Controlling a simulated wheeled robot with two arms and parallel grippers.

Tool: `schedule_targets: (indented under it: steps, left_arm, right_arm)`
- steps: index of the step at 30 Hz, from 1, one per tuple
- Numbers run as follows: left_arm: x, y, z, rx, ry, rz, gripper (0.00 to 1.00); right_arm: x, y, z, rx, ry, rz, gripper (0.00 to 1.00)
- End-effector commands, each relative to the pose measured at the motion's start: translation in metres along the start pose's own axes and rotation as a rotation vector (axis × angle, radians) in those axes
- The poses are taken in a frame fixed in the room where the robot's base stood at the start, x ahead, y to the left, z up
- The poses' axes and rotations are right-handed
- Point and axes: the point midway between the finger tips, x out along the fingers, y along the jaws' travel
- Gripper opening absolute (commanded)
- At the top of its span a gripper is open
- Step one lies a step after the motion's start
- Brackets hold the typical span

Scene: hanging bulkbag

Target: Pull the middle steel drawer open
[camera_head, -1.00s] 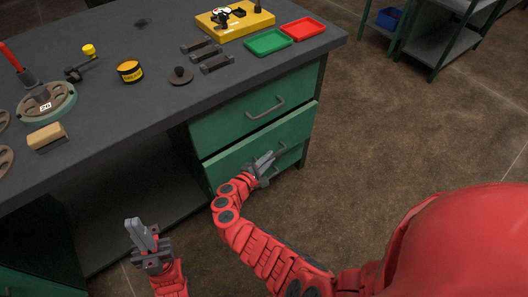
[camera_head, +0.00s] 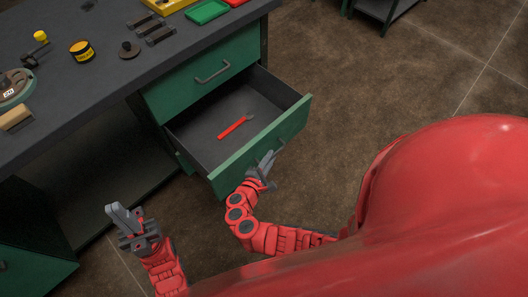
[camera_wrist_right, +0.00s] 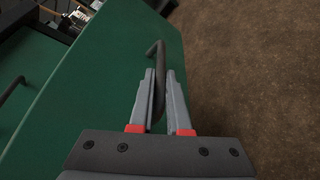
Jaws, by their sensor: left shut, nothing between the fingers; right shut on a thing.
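The middle drawer (camera_head: 262,144) of the green bench is pulled well out, and its dark inside shows. A red-handled tool (camera_head: 235,127) lies on its floor. My right gripper (camera_head: 266,163) is at the drawer's green front. In the right wrist view its fingers (camera_wrist_right: 161,98) are shut around the dark bar handle (camera_wrist_right: 155,55), which stands off the green front panel (camera_wrist_right: 95,90). My left gripper (camera_head: 125,218) is shut and empty, in the air left of the drawer and apart from it.
The upper drawer (camera_head: 196,82) with its grey handle is closed. Open brown floor (camera_head: 400,95) lies right of the drawer.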

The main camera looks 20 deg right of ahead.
Motion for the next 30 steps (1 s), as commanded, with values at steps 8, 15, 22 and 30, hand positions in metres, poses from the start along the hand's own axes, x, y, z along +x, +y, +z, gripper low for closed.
schedule_targets:
  steps: [8,15,22,30]
  left_arm:
    - [0.005,0.0,-0.001,0.0,0.0,0.0,0.0]
    - [0.005,0.0,-0.001,0.0,0.0,0.0,0.0]
    - [0.005,0.0,-0.001,0.0,0.0,0.0,0.0]
    - [0.005,0.0,-0.001,0.0,0.0,0.0,0.0]
  right_arm:
    - [-0.006,-0.011,0.014,-0.002,0.001,0.0,0.0]
    - [-0.006,-0.012,0.016,-0.001,0.0,-0.001,0.0]
    - [-0.006,-0.012,0.016,-0.001,0.0,-0.001,0.18]
    - [-0.006,-0.011,0.016,0.0,0.0,0.0,0.45]
